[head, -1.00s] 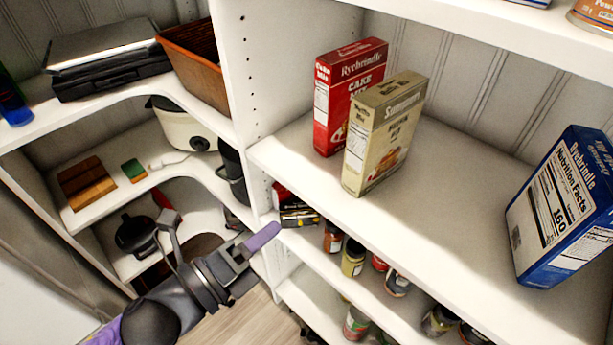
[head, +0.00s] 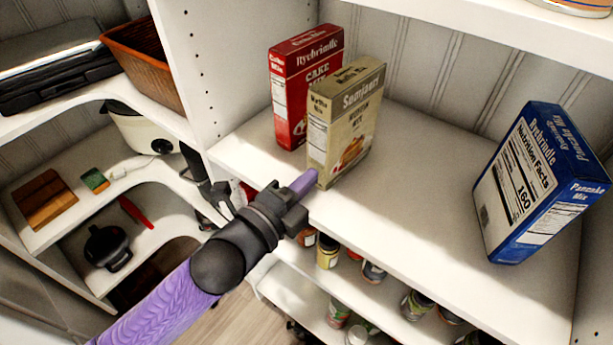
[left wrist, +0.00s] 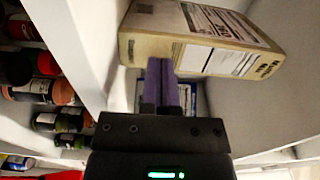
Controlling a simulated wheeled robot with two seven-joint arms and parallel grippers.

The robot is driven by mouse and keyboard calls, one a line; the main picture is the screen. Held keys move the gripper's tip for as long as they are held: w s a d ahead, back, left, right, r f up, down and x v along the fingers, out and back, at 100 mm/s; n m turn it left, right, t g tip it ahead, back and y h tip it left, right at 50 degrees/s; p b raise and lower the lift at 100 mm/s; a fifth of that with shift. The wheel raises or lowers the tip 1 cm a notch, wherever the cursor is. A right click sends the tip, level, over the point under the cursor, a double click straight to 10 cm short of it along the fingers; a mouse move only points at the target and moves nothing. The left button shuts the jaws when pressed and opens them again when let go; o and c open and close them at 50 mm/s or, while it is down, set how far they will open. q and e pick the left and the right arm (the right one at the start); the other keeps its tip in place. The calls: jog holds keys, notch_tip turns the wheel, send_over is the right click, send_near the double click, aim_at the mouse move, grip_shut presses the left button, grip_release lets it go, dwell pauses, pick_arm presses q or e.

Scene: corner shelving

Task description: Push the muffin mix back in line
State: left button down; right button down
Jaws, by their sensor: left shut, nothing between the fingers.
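The beige muffin mix box (head: 345,120) stands upright on the shelf, in front of and to the right of the red cake mix box (head: 297,85), nearer the shelf's front edge. My left gripper (head: 305,182) is shut and empty, with its purple fingertips at the lower front of the muffin mix. In the left wrist view the shut fingers (left wrist: 160,85) reach the side of the muffin mix (left wrist: 215,45); I cannot tell whether they touch it. My right gripper is not in view.
A blue pancake mix box (head: 535,180) stands tilted in the picture at the right of the same shelf (head: 430,190). The shelf between the boxes is clear. Jars (head: 328,250) stand on the shelf below. A side panel (head: 235,60) rises left of the boxes.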

aim_at(322, 166)
pick_arm(q)
jog(key=shift+w, duration=0.15)
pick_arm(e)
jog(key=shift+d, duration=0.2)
pick_arm(q)
jog(key=shift+w+d, duration=0.2)
jog(key=x, duration=0.3)
jog(key=shift+w+d, duration=0.15)
jog(key=shift+d, duration=0.05)
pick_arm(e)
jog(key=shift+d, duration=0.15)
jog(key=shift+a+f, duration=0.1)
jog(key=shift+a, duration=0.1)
pick_arm(q)
jog(key=shift+a, duration=0.1)
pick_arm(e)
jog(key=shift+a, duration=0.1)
